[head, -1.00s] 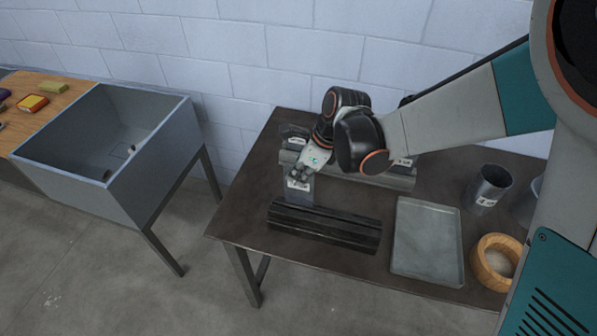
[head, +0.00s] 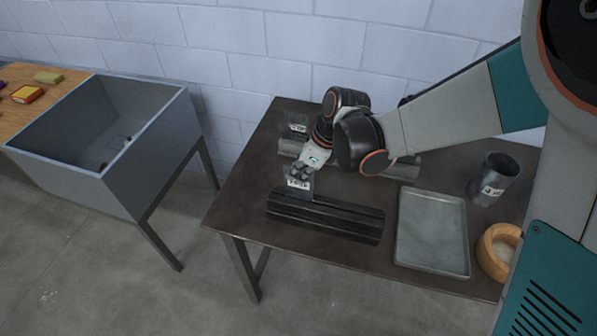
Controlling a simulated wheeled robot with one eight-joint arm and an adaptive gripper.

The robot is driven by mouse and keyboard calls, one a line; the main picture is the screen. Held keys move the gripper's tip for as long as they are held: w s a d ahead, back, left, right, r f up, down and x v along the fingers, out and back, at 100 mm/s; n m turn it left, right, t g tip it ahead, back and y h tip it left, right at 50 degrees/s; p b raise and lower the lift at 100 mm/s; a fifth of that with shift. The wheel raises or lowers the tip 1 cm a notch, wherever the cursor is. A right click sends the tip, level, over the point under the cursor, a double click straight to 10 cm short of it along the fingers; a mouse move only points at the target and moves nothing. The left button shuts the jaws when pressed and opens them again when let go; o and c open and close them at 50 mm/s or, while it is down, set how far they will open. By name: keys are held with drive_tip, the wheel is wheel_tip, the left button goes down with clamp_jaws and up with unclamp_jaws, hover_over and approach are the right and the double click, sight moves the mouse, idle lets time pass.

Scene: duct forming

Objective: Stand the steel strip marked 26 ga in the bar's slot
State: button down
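My gripper (head: 300,172) is above the left part of the dark slotted bar (head: 335,222) on the table. It appears shut on the top of a grey steel strip (head: 291,191). The strip has a white label, too small to read surely. It is about upright, and its lower edge meets the bar's top near the left end. I cannot tell whether that edge is inside the slot or just behind or on it. Another labelled strip (head: 294,129) stands at the grey rack (head: 290,147) behind, partly hidden by my arm.
A grey tray (head: 432,232) lies right of the bar. A labelled dark cup (head: 494,180) and a wooden ring (head: 490,252) are further right. A grey sink (head: 75,180) stands left, apart from the table (head: 240,205). The table's left front corner is clear.

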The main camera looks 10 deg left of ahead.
drive_tip(key=c, duration=1.7)
unclamp_jaws()
drive_tip(key=v, duration=0.7)
drive_tip(key=shift+s+d+r, duration=0.1)
drive_tip(key=shift+s+r, duration=0.05)
drive_tip(key=shift+r, duration=0.1)
